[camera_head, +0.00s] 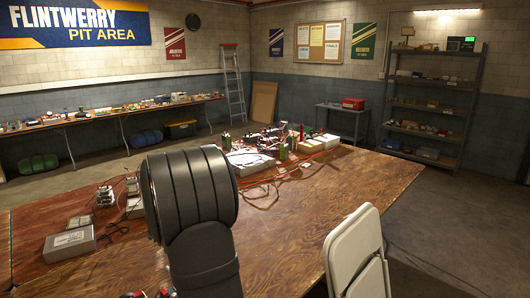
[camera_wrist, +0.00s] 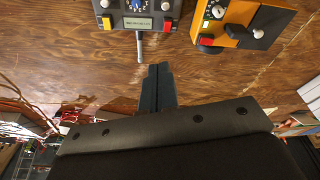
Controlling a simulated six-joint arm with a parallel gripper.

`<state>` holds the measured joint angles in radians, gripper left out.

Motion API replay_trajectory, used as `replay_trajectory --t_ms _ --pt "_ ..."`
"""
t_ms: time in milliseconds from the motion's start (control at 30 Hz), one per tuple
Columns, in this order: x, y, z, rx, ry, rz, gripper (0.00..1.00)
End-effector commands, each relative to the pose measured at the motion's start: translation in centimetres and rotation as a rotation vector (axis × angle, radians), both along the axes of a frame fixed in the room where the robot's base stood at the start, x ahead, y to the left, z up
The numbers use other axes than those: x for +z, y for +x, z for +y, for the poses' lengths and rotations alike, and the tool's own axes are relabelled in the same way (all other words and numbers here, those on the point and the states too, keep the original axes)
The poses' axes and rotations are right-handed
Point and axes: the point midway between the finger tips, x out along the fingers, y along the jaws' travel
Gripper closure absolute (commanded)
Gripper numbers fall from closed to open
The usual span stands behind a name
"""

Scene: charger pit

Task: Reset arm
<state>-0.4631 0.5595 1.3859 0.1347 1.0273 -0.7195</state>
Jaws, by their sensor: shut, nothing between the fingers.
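My gripper (camera_wrist: 157,70) shows in the wrist view with its two dark fingers together and nothing between them. It is above the wooden table (camera_wrist: 105,60), with its tips just below a grey control box (camera_wrist: 139,8). I cannot tell how high the fingers are over the wood. In the head view my dark arm (camera_head: 196,200) rises in the foreground and covers part of the table; the gripper itself does not show there.
An orange-and-black box (camera_wrist: 240,22) sits at the wrist view's top right. Cables and small parts (camera_wrist: 25,122) lie at its left. In the head view, clutter (camera_head: 265,150) fills the table's far end, and a white folding chair (camera_head: 352,250) stands at the right edge.

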Motion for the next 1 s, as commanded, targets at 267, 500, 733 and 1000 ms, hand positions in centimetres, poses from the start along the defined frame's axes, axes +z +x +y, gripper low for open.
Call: replay_trajectory --t_ms 267,500,733,1000 --pt "2.1 1.1 -5.3 -0.091 0.021 -0.021 1.0" --pt "3.8 1.6 -9.7 -0.169 0.038 -0.04 1.0" --pt "5.1 1.7 -13.3 -0.233 0.051 -0.054 1.0" --pt "5.7 1.6 -15.1 -0.264 0.056 -0.062 1.0"
